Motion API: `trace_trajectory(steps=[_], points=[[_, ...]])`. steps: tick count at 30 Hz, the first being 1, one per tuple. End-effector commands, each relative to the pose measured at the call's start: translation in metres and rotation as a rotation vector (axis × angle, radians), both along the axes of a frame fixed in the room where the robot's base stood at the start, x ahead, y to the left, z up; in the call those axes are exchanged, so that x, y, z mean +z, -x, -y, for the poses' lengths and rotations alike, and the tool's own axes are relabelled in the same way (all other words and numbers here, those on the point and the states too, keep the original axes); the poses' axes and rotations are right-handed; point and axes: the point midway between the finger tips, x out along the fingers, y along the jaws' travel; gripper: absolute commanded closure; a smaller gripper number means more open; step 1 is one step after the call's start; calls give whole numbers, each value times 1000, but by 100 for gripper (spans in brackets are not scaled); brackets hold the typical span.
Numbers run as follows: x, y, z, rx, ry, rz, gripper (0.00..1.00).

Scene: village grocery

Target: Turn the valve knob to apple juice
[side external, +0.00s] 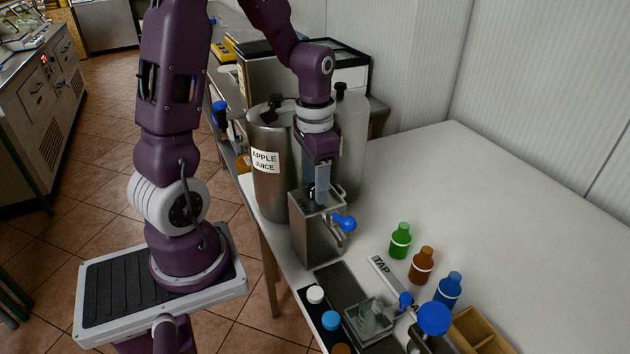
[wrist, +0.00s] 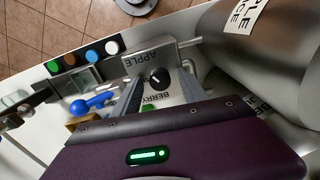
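The grey metal valve box (side external: 316,240) stands at the table's left edge, with a blue tap handle (side external: 345,223) on its side. In the wrist view its top carries a round black valve knob (wrist: 159,78) with a white mark, between the printed words APPLE (wrist: 146,58) and BERRY (wrist: 157,98). I cannot tell exactly which way the mark points. My gripper (side external: 320,192) is directly over the box, pointing down. In the wrist view its fingers (wrist: 160,90) are apart on either side of the knob, with gaps showing. The knob is mostly hidden in the side view.
The steel apple juice tank (side external: 270,195) stands close behind the box, beside another tank (side external: 352,140). Green (side external: 400,240), brown (side external: 421,265) and blue (side external: 448,290) bottles stand to the right. A glass (side external: 371,318) and caps are in front. The table's right side is clear.

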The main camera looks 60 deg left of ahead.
Motion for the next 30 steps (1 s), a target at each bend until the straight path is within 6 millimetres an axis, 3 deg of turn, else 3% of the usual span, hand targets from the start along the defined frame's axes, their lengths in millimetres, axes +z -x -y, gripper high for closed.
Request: trace_trajectory(steps=[8,19,30], points=[[1,0,0,0,0,-1,50],[64,0,0,1,-1,2,50],[72,1,2,0,-2,4,50]])
